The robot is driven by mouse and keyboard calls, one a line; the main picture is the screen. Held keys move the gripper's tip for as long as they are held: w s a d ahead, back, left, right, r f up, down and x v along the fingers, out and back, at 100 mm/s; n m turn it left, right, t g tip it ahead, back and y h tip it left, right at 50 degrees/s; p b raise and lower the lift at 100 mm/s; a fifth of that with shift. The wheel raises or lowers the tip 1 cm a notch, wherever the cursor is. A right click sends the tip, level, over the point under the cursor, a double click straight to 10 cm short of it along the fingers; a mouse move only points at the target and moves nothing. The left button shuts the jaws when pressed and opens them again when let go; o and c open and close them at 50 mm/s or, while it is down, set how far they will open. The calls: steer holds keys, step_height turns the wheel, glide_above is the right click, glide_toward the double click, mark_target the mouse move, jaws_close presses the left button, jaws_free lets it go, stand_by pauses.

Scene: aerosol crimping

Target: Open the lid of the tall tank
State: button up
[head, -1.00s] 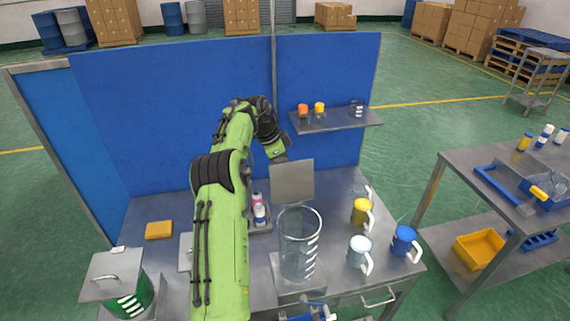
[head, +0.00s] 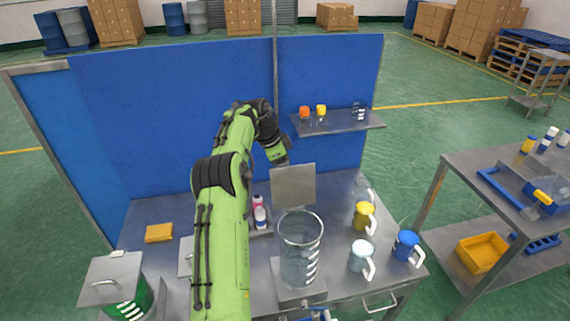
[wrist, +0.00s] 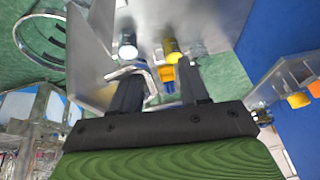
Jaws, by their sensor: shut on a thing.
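The tall tank (head: 301,262) is a clear glass cylinder with white marks on the work table. Its round mouth is uncovered. Its lid (head: 294,187), a square grey metal plate, stands nearly upright behind the mouth. In the wrist view the lid (wrist: 92,48) is a slanted plate at the left, with the tank's round rim (wrist: 20,40) beyond it. My gripper (wrist: 158,85) is shut on the lid's bent metal handle (wrist: 133,70). In the head view the arm reaches behind the lid, and the plate hides the fingertips.
Yellow (head: 364,215), white (head: 361,257) and blue (head: 405,245) mugs stand right of the tank. A shelf (head: 340,124) with small caps hangs on the blue partition (head: 180,115). A shorter lidded tank (head: 130,300) stands at the front left.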

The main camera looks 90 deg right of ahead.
steer(key=v, duration=1.2)
steer(key=shift+w, duration=0.1)
